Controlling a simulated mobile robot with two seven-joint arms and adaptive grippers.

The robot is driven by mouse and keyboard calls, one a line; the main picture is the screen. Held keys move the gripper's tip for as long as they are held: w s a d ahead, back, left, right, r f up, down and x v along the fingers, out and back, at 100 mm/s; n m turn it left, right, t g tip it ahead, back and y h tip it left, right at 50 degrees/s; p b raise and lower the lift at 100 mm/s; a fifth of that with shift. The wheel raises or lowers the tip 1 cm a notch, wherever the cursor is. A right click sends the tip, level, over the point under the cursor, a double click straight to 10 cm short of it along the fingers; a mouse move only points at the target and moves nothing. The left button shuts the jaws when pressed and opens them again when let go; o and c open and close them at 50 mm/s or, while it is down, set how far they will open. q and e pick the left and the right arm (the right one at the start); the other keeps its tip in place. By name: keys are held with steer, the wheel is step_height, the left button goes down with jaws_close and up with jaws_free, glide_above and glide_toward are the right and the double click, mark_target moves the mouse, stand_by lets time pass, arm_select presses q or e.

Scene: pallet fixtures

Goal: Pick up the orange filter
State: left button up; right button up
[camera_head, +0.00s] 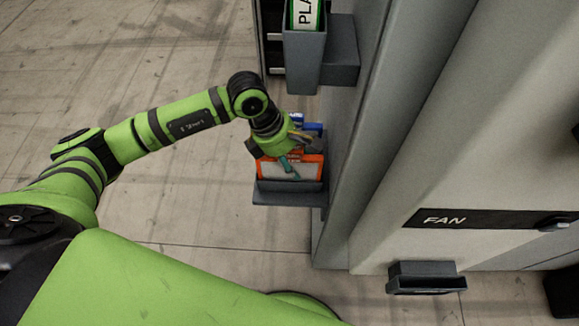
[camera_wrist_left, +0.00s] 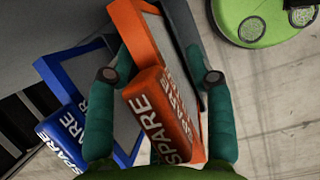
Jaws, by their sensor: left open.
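The orange filter (camera_head: 318,163) is a flat frame with a pale grey panel. It stands in a grey holder (camera_head: 268,197) on the side of the grey cabinet. In the left wrist view the orange filter (camera_wrist_left: 128,28) carries an orange block marked SPARE. My left gripper (camera_head: 287,165) is over the filter from above, with its teal fingers open. In the wrist view my left gripper (camera_wrist_left: 158,62) has one finger on each side of the filter; contact cannot be told. My right gripper is not in view.
A blue filter (camera_head: 312,127), also marked SPARE in the wrist view (camera_wrist_left: 60,143), stands close beside the orange one. A grey holder (camera_head: 304,62) with a green-edged sign is above. The cabinet wall (camera_head: 350,130) is close on the right. Open floor (camera_head: 180,205) lies left.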

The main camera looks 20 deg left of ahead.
arm_select(q)
jaws_close()
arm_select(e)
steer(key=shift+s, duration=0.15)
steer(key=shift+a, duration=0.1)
